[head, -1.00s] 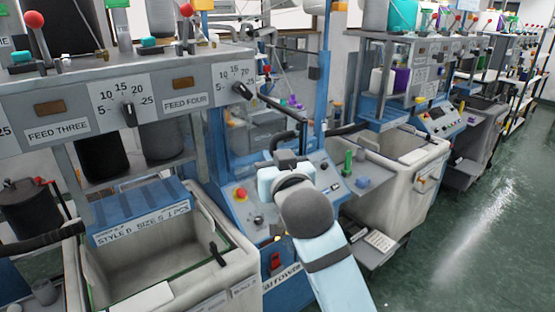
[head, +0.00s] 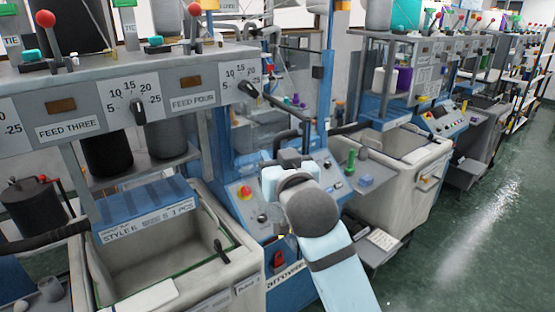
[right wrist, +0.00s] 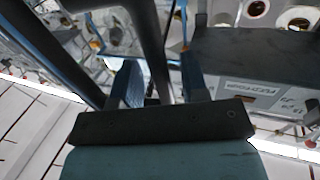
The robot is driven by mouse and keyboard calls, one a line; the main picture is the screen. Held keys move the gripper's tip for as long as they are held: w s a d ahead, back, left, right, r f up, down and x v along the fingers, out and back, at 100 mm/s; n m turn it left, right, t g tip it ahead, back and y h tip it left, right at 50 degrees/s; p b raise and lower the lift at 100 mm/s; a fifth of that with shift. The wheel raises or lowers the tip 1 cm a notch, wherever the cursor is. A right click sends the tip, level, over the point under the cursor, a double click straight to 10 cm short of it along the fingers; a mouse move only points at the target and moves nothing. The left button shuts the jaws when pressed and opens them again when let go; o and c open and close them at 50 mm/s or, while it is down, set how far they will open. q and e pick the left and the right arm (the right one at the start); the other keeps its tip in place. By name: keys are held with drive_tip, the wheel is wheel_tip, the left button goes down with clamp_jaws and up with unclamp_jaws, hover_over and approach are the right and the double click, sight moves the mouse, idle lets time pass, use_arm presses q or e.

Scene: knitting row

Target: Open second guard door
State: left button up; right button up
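The guard door (head: 262,132) of the second machine is a clear panel beside a blue post, above the blue control panel (head: 262,215). A black bar handle (head: 306,132) shows at its right side. I cannot tell whether the door stands ajar. My right gripper (head: 292,157) is in front of the handle, its fingers mostly hidden behind its own body. In the right wrist view, the two fingers (right wrist: 160,82) stand apart with a dark bar (right wrist: 153,40) running between them. Gaps appear beside the bar, and contact is unclear. My left gripper is out of view.
A grey bin (head: 160,262) stands left of the control panel, and another bin (head: 405,170) stands to the right. A red emergency button (head: 245,191) and a green knob (head: 350,158) are close to my right arm. Green floor (head: 480,260) is clear at right.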

drive_tip(key=shift+s+f, duration=0.15)
drive_tip(key=b+v, duration=0.2)
drive_tip(key=v, duration=0.5)
drive_tip(key=shift+s+d, duration=0.1)
